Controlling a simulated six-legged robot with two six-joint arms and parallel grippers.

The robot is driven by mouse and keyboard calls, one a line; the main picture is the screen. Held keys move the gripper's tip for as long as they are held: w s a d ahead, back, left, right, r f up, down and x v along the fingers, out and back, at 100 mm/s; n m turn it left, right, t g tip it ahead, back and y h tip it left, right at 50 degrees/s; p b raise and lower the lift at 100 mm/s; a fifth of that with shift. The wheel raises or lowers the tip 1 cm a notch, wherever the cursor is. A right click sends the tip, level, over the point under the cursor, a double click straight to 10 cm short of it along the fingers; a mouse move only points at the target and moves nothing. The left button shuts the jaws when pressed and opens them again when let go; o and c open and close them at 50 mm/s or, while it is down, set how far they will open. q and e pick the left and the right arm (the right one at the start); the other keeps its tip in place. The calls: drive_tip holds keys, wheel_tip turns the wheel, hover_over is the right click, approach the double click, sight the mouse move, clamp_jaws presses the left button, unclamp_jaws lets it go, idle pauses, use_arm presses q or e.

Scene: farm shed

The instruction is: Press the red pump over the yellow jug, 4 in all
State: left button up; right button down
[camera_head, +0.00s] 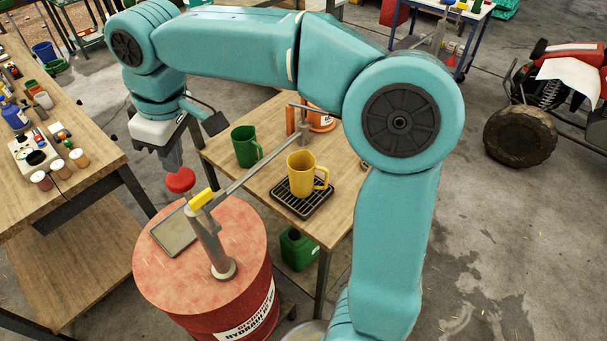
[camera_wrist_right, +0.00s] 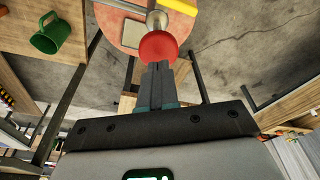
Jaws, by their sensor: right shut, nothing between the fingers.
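The red pump knob (camera_head: 180,180) tops the pump on a red drum (camera_head: 150,285). A long spout runs from the pump toward the yellow jug (camera_head: 302,175), which stands upright on a black drip grate (camera_head: 318,207) on the wooden table. My right gripper (camera_head: 174,160) is shut and empty, pointing down just above the knob. In the right wrist view the red knob (camera_wrist_right: 159,47) lies right at the fingertips (camera_wrist_right: 159,68); whether they touch it I cannot tell. The jug's inside is not visible. My left gripper is not in view.
A green mug (camera_head: 246,146) and an orange container (camera_head: 321,122) stand on the same table (camera_head: 270,115). A yellow piece (camera_head: 201,199) sits on the pump column. A workbench (camera_head: 85,130) with bottles and jars is at left. A green can (camera_head: 298,250) is below the table.

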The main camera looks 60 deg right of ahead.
sight(183, 177)
drive_tip(key=shift+f, duration=0.2)
idle(0.5)
drive_tip(key=shift+f+b, duration=2.65)
drive_tip(key=shift+f, duration=0.55)
drive_tip(key=shift+f+b, duration=0.4)
drive_tip(key=shift+f, duration=0.05)
drive_tip(key=shift+r, duration=0.1)
wheel_tip(183, 177, up, 8)
drive_tip(key=p, duration=0.7)
drive_tip(key=shift+f, duration=0.25)
